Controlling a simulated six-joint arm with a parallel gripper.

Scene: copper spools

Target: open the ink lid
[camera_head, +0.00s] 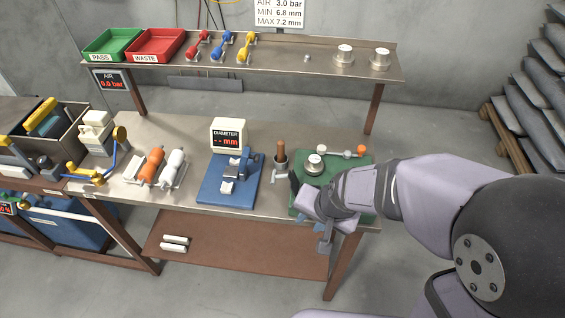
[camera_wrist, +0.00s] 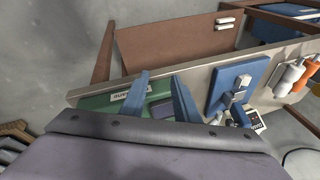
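I cannot tell for certain which part is the ink lid. A green station (camera_head: 355,172) stands at the right end of the bench and carries a round silver piece with a pale top (camera_head: 315,162) and a thin bar with an orange knob (camera_head: 361,150). My gripper (camera_head: 324,240) is at the front edge of this station, and my wrist covers part of it. In the wrist view, the two blue fingers of my gripper (camera_wrist: 160,82) are spread apart with nothing between them. The green station (camera_wrist: 97,103), with a white label, shows behind and beside the fingers.
A brown-handled tool (camera_head: 281,150) stands in a metal holder left of the station. Further left are the blue diameter gauge (camera_head: 228,190) and orange and white spools (camera_head: 152,164). A shelf (camera_head: 270,66) above holds trays, coloured levers and two silver cylinders.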

